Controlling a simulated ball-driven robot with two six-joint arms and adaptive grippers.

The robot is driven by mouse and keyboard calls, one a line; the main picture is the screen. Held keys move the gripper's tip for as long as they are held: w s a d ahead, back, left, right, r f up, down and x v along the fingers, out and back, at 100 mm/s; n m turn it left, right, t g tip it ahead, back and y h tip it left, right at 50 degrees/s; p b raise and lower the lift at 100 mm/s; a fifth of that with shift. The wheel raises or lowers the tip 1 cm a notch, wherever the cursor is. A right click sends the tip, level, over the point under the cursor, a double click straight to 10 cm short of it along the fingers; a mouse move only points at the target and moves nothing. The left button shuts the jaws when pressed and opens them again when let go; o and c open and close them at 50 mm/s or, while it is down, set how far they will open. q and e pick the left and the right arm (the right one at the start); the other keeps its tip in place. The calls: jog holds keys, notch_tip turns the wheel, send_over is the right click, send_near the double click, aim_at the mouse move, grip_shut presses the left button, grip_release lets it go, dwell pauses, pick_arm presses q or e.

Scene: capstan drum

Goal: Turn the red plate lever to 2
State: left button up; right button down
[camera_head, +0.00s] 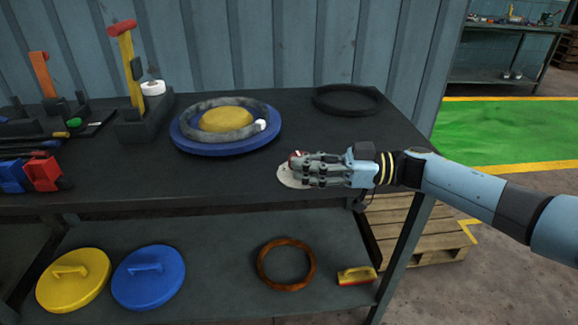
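My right gripper (302,169) reaches in from the right, low over the front right of the dark table. Its fingers are over a pale round plate (288,179), whose rim shows to the left and below them. A small red part (297,156) shows at the fingertips; it may be the red plate lever, but the fingers hide most of it. I cannot tell whether the fingers hold it. Any numbers on the plate are hidden or too small to read. My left gripper is not in view.
Left of the gripper is a blue disc (190,138) with a grey ring (195,109) and yellow centre (226,119). A yellow lever (130,68) with a red grip stands further left. A black ring (347,99) lies behind. Yellow and blue lids (150,291) are on the lower shelf.

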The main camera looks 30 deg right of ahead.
jog(key=shift+s+f, duration=0.25)
jog(key=shift+f, duration=0.05)
jog(key=c, duration=1.4)
grip_release()
jog(key=shift+s+r, duration=0.15)
jog(key=o, duration=0.3)
jog(key=shift+r, duration=0.1)
jog(key=v, duration=1.2)
